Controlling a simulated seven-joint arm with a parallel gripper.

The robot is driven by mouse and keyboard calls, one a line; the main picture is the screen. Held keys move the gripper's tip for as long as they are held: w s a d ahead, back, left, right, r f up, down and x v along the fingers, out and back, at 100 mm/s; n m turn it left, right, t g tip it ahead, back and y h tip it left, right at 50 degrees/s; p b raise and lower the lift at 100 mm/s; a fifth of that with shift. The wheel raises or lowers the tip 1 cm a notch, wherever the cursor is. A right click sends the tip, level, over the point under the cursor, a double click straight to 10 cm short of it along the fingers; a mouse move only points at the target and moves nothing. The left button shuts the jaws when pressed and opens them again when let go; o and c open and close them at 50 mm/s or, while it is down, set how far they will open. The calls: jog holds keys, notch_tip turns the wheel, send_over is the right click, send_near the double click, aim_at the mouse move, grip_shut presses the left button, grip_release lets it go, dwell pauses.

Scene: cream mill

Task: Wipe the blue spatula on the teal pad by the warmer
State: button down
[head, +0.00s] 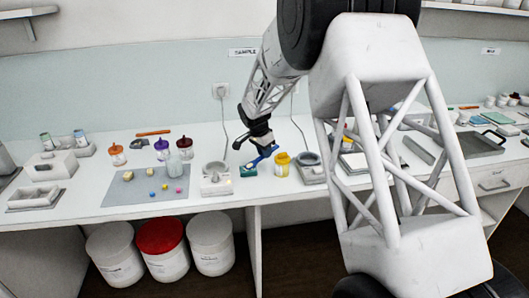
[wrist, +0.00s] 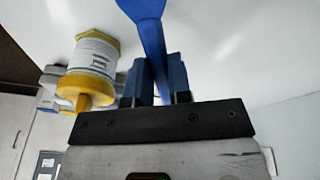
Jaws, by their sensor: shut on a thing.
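My gripper (head: 258,144) is above the middle of the white bench in the head view. It is shut on the blue spatula (head: 263,157), which slants down to the left. In the wrist view the blue spatula (wrist: 150,38) stands out between the two fingers (wrist: 157,80), its wide end cut off by the top edge. The small teal pad (head: 249,172) lies on the bench just below the spatula. I cannot tell if the spatula touches it. The pad does not clearly show in the wrist view.
A grey-white device (head: 216,180) is left of the pad, another (head: 311,169) right of the jar. A grey mat (head: 130,190) with small items lies further left.

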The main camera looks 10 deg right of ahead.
jog(key=shift+d, duration=0.15)
jog(key=shift+w+d, duration=0.35)
jog(key=shift+d, duration=0.15)
jog(key=shift+a, duration=0.15)
jog(key=shift+s+a, duration=0.35)
jog(key=shift+a, duration=0.15)
jog(key=shift+w+d, duration=0.15)
jog(key=shift+d, duration=0.1)
dwell(0.6)
jog(key=shift+w+d, duration=0.2)
jog(key=shift+d, duration=0.2)
jog(key=shift+a, duration=0.15)
dwell(0.4)
jog(key=shift+s+a, duration=0.35)
jog(key=shift+a, duration=0.15)
